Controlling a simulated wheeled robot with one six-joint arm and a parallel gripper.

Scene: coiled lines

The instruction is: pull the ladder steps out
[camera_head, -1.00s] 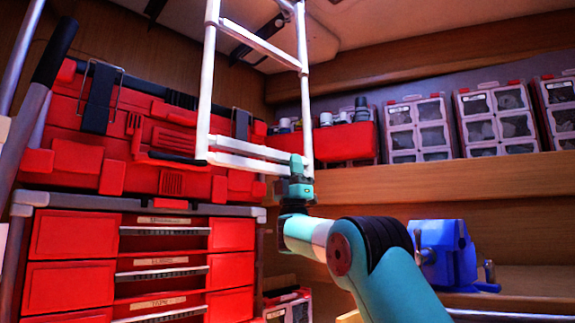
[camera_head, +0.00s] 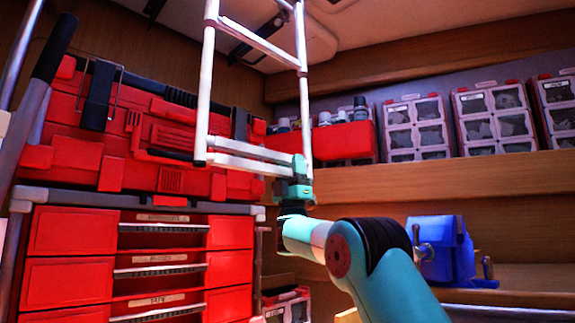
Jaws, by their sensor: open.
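The white ladder (camera_head: 204,85) hangs from the ceiling in the upper middle of the view, with two side rails, a rung (camera_head: 248,38) high up and two close-set steps (camera_head: 245,155) at its lower end. My gripper (camera_head: 297,168) is at the lower right end of the ladder, by the right rail and the ends of the lower steps. It is open. Its fingers are small here, and I cannot tell whether they touch the ladder.
A red toolbox (camera_head: 60,122) sits on a red drawer cabinet (camera_head: 72,232) behind the ladder at left. Clear-fronted organizers (camera_head: 418,128) and a red bin (camera_head: 343,141) stand on the wooden shelf (camera_head: 450,185). A blue vise (camera_head: 443,245) is at lower right.

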